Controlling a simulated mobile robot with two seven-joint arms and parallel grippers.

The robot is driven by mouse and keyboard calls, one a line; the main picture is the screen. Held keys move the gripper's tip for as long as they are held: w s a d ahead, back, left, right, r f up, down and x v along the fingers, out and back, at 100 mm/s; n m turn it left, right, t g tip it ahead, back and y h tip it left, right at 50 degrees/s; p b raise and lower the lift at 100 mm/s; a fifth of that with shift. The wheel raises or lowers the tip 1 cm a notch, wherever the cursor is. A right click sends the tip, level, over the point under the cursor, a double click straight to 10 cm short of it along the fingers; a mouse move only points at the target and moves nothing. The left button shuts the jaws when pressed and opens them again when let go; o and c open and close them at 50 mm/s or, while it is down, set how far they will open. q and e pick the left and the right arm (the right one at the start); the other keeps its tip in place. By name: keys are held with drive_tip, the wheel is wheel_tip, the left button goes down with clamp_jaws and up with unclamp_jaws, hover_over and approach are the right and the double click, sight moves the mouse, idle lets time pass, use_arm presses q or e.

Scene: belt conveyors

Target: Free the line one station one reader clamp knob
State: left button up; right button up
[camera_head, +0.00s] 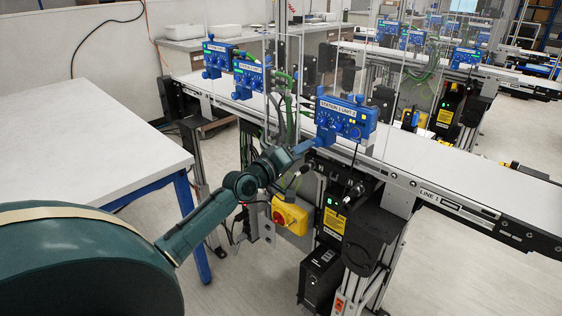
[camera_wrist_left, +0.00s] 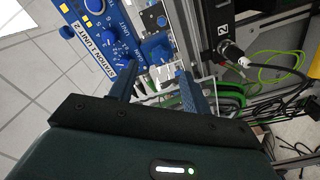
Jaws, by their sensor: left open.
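A blue reader box (camera_head: 346,118) with a white station label hangs over the near edge of the line one belt. In the left wrist view the reader box (camera_wrist_left: 92,38) fills the upper left, its label reading Station 1 Unit 2. A blue knob-like part (camera_wrist_left: 156,48) sits on the bracket beside the box, just beyond my fingertips. I cannot tell for sure that it is the clamp knob. My left gripper (camera_head: 318,146) is at the box's lower left. In the wrist view its fingers (camera_wrist_left: 156,76) are apart, with nothing gripped between them. My right gripper is not in view.
The white belt (camera_head: 440,170) runs along line one. Two more blue reader boxes (camera_head: 250,76) stand farther left. A yellow switch box (camera_head: 290,216) and a black device (camera_head: 334,214) hang below. A white table (camera_head: 85,135) stands at the left. Green cables (camera_wrist_left: 232,92) lie near my fingers.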

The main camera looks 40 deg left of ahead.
use_arm(q)
drive_tip(key=s, duration=0.7)
drive_tip(key=shift+s+a, duration=0.25)
drive_tip(key=shift+s, duration=0.1)
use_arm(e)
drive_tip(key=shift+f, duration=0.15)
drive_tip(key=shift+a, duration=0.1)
use_arm(q)
drive_tip(key=s+d+f+m+g+h, duration=0.1)
drive_tip(key=s+d+f+m+g, duration=0.15)
drive_tip(key=s+d+f, duration=0.4)
drive_tip(key=s+d+f+m+g, duration=0.2)
drive_tip(key=s+d+f+m, duration=0.15)
drive_tip(key=d+f, duration=0.6)
drive_tip(key=s+d+f+m+g, duration=0.3)
drive_tip(key=s+d+f+m, duration=0.4)
drive_tip(key=s+d, duration=0.4)
drive_tip(key=shift+s+f+h+p, duration=0.3)
drive_tip(key=shift+f+h+p, duration=0.1)
drive_tip(key=shift+f, duration=0.1)
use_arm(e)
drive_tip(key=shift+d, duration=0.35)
use_arm(q)
drive_tip(key=shift+d, duration=0.1)
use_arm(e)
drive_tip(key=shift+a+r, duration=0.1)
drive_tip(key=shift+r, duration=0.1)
